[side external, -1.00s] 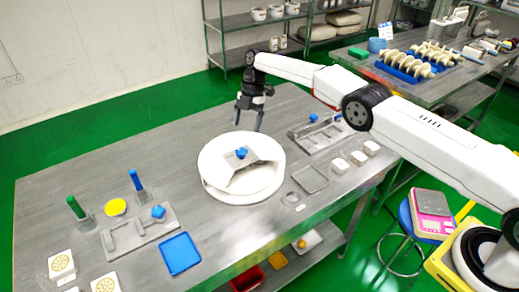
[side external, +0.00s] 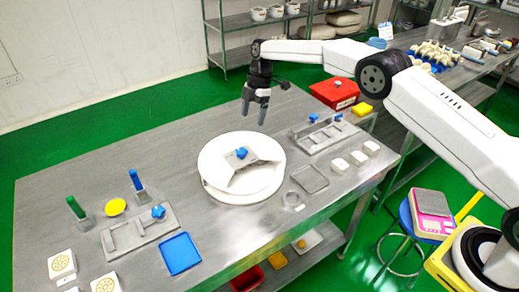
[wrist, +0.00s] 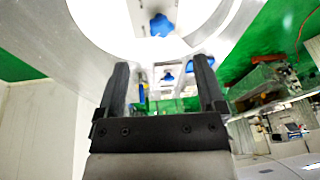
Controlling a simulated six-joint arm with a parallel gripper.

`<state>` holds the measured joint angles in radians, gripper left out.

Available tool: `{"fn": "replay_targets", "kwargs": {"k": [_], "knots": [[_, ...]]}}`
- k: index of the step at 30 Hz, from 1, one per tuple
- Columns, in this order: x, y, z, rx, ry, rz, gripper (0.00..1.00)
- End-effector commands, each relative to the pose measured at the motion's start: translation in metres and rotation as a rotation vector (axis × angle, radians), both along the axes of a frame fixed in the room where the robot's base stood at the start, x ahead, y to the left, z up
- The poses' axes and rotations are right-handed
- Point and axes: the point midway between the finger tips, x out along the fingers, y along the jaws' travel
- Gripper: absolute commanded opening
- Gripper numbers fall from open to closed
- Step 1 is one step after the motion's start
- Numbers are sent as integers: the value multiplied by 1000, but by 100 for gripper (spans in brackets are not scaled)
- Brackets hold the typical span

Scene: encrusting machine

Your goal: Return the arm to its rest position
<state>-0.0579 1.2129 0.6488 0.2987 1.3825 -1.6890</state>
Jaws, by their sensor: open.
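My gripper (side external: 255,108) hangs above the far part of the steel table, behind the white round plate (side external: 215,162). Nothing is between its fingers. In the wrist view the two dark fingers (wrist: 160,85) stand apart, with the white round plate (wrist: 105,25) beyond them.
A blue tray (side external: 181,254) and another fixture (side external: 130,232) lie at the near left. The table's far left is clear.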

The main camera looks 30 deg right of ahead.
Motion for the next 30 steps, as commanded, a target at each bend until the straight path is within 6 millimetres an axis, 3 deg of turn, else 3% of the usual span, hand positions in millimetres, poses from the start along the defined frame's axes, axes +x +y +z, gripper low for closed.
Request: {"fn": "replay_targets", "kwargs": {"k": [14,30], "knots": [[-41,-27,28,-115,22,-458,89],[-129,-56,45,-183,13,-946,89]]}}
